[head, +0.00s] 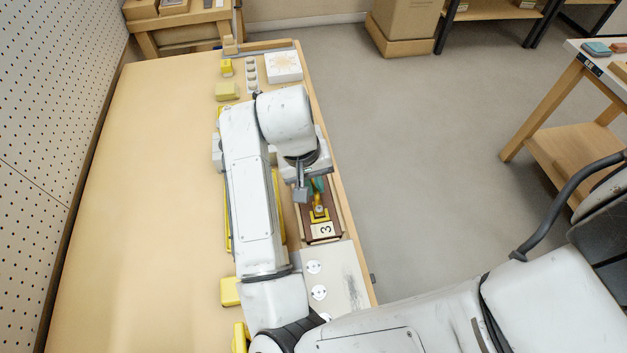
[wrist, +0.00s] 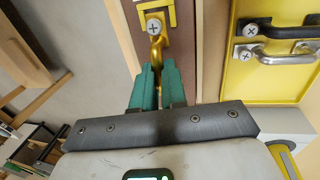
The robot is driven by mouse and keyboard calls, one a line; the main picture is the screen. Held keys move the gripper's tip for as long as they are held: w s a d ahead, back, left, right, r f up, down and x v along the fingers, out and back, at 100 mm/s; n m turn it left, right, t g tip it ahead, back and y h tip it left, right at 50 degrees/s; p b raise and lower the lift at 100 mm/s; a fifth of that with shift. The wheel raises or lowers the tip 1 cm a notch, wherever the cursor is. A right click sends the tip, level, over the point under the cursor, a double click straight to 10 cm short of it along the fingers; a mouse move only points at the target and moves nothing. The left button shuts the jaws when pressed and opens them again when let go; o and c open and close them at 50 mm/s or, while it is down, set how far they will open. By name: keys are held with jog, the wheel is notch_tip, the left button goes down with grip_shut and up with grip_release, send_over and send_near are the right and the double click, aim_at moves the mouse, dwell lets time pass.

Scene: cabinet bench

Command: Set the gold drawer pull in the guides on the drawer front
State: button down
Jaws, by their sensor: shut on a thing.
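The gold drawer pull (wrist: 156,52) is held between the green fingertips of my gripper (wrist: 158,88), which is shut on it. Its far end, with a cross-head screw (wrist: 154,26), lies within or just over a yellow guide (wrist: 173,14) on the brown drawer front (wrist: 208,50). I cannot tell whether it touches the surface. In the head view, my gripper (head: 317,185) is over the drawer front (head: 309,233), with the gold pull (head: 319,208) by the yellow guide (head: 320,218). The pull's near end is hidden by the fingers.
A yellow tray (wrist: 270,77) beside the drawer front holds a black pull (wrist: 285,31) and a silver pull (wrist: 275,54). A label marked 3 (head: 325,230) is on the drawer front. A pale panel with round fittings (head: 340,270) lies close by. The bench's left side (head: 140,200) is clear.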

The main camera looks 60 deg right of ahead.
jog(key=shift+f+b, duration=0.35)
jog(key=shift+f, duration=0.15)
dwell(1.0)
jog(key=c, duration=0.9)
grip_release()
jog(key=shift+o, duration=0.2)
jog(key=shift+r+p, duration=3.1)
jog(key=shift+r, duration=0.45)
